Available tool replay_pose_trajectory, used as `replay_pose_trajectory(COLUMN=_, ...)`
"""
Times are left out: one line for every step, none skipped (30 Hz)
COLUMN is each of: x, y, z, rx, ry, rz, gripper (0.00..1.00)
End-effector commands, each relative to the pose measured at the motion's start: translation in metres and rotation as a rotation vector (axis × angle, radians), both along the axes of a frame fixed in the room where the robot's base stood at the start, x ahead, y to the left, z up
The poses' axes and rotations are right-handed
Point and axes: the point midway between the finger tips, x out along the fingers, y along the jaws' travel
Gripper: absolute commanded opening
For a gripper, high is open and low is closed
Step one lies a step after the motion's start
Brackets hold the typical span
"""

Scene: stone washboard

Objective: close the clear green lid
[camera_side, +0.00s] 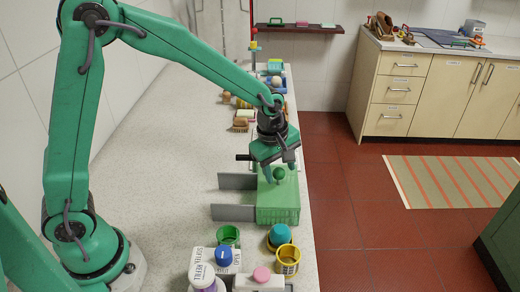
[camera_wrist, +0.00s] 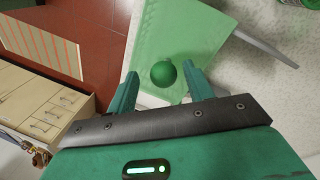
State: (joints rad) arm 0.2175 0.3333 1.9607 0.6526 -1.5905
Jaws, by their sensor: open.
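The clear green lid (camera_side: 285,192) is on a green ribbed box (camera_side: 278,216) at the right edge of the counter. A round dark green knob (camera_side: 279,174) stands up from it. In the wrist view the lid (camera_wrist: 195,30) is a pale see-through green panel, with the knob (camera_wrist: 163,73) near its lower part. My gripper (camera_side: 280,167) points down just above the lid. Its fingers are open, one on each side of the knob in the wrist view (camera_wrist: 160,77). I cannot tell whether they touch the knob. How far the lid is open is unclear.
Two grey panels (camera_side: 237,181) (camera_side: 233,213) extend left from the box. Cups, including a yellow one (camera_side: 287,260), and a white bottle (camera_side: 202,268) stand in front. Brushes and soaps (camera_side: 241,119) lie behind. The counter (camera_side: 160,190) is clear at left.

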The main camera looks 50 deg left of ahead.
Motion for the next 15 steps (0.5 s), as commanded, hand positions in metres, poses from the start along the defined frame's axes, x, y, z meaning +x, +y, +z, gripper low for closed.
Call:
replay_pose_trajectory(x=0.0, y=0.0, z=0.004, rx=0.0, ry=-0.002, rz=0.0, gripper=0.52)
replay_pose_trajectory(x=0.0, y=0.0, z=0.006, rx=0.0, ry=-0.002, rz=0.0, gripper=0.52)
replay_pose_trajectory(x=-0.001, y=0.0, z=0.009, rx=0.0, ry=-0.002, rz=0.0, gripper=0.52)
replay_pose_trajectory(x=-0.002, y=0.0, z=0.011, rx=0.0, ry=-0.002, rz=0.0, gripper=0.52)
replay_pose_trajectory(x=-0.002, y=0.001, z=0.014, rx=-0.001, ry=-0.003, rz=0.0, gripper=0.52)
replay_pose_trajectory(x=-0.003, y=0.001, z=0.019, rx=-0.001, ry=-0.004, rz=0.0, gripper=0.52)
replay_pose_trajectory(x=-0.004, y=0.001, z=0.022, rx=-0.001, ry=-0.003, rz=0.0, gripper=0.52)
replay_pose_trajectory(x=-0.004, y=0.001, z=0.026, rx=-0.001, ry=-0.004, rz=0.0, gripper=0.52)
replay_pose_trajectory(x=-0.005, y=0.001, z=0.032, rx=-0.001, ry=-0.005, rz=0.0, gripper=0.52)
replay_pose_trajectory(x=-0.006, y=0.001, z=0.036, rx=-0.001, ry=-0.004, rz=0.0, gripper=0.52)
replay_pose_trajectory(x=-0.007, y=0.001, z=0.039, rx=-0.001, ry=-0.005, rz=-0.001, gripper=0.52)
replay_pose_trajectory(x=-0.008, y=0.001, z=0.045, rx=-0.001, ry=-0.004, rz=-0.001, gripper=0.52)
replay_pose_trajectory(x=-0.009, y=0.001, z=0.048, rx=-0.001, ry=-0.004, rz=-0.001, gripper=0.52)
replay_pose_trajectory(x=-0.009, y=0.001, z=0.052, rx=-0.001, ry=-0.005, rz=-0.001, gripper=0.52)
replay_pose_trajectory(x=-0.01, y=0.002, z=0.056, rx=-0.001, ry=-0.004, rz=-0.001, gripper=0.52)
